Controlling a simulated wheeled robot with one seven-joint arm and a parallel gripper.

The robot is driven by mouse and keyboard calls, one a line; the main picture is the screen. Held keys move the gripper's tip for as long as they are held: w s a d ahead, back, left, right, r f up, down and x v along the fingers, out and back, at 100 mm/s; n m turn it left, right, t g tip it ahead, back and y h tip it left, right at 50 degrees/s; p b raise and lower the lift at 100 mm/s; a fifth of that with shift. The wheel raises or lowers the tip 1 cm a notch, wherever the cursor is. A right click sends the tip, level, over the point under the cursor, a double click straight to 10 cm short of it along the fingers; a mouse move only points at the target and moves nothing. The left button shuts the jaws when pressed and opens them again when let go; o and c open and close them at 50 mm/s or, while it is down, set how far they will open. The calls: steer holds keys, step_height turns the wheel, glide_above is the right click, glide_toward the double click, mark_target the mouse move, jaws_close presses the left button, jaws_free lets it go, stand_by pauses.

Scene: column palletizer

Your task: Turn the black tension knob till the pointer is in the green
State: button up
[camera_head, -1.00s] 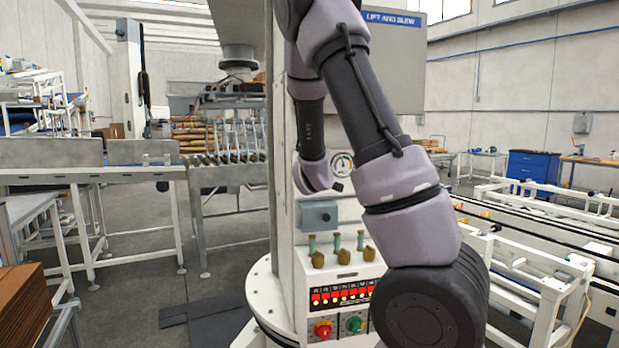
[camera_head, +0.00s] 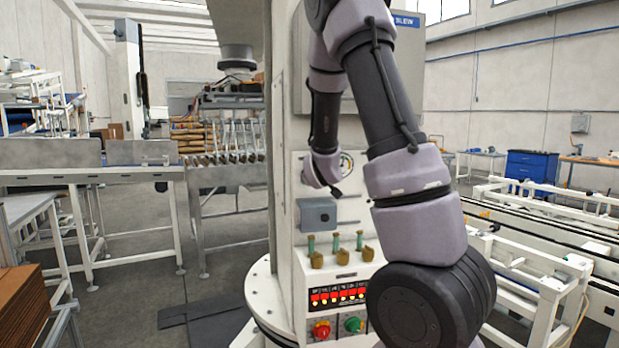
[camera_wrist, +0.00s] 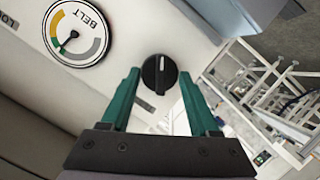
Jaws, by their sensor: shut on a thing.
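The black tension knob (camera_wrist: 159,73) is round with a white mark, on the pale panel in the wrist view. My gripper (camera_wrist: 160,76) has its two green fingers on either side of the knob, shut on it. The white belt gauge (camera_wrist: 77,33) is left of the knob, with a coloured band along its left side. Its dark pointer slants to the lower left; I cannot tell exactly which colour it meets. In the head view my wrist partly covers the gauge (camera_head: 346,163), and the knob and fingers cannot be made out.
Below the gauge are a grey box (camera_head: 318,215), several green-topped brass fittings (camera_head: 338,250), a lit display (camera_head: 338,295), a red knob (camera_head: 321,330) and a green one (camera_head: 355,324). A conveyor (camera_head: 90,177) stands left. White rails (camera_head: 545,235) run right.

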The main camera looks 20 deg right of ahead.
steer(key=shift+a+f+m+y, duration=0.3)
steer(key=shift+a+f+y, duration=0.1)
steer(key=shift+a, duration=0.1)
steer(key=o, duration=1.4)
steer(key=shift+a+r, duration=0.1)
steer(key=shift+r, duration=0.15)
steer(key=shift+d, duration=0.2)
steer(key=v, duration=0.8)
steer(key=shift+s+a, duration=0.3)
steer(key=shift+a, duration=0.2)
